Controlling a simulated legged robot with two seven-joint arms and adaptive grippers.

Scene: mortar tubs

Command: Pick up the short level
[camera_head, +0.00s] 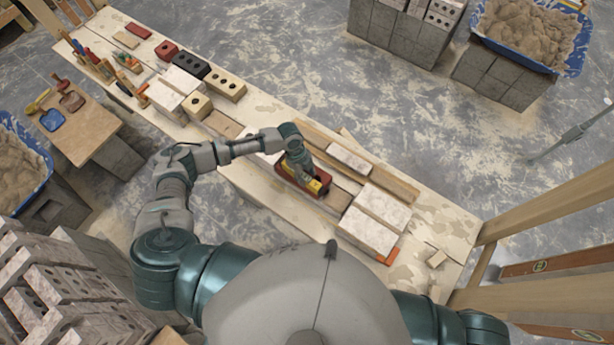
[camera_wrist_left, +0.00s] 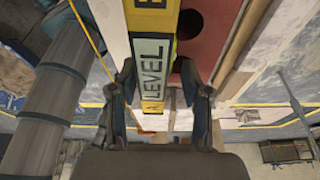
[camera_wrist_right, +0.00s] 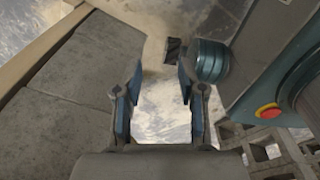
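The short level (camera_head: 316,186) is yellow with dark parts and lies on a dark red brick (camera_head: 287,176) on the plank bench. In the left wrist view the level (camera_wrist_left: 152,65) shows the word LEVEL on its pale side, with the red brick (camera_wrist_left: 212,40) beside it. My left gripper (camera_head: 304,174) is right over the level. Its fingers (camera_wrist_left: 158,75) are apart, one on each side of the level, with a gap at least on the right; I cannot tell whether the left finger touches. My right gripper (camera_wrist_right: 160,72) is open and empty; the head view does not show it.
Pale blocks (camera_head: 367,232) stand on the bench to the right of the brick, and a pale block (camera_head: 349,160) lies behind it. Holed bricks (camera_head: 225,84) and blocks stand to the left. Grey block stacks (camera_wrist_right: 80,75) are near my right gripper.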

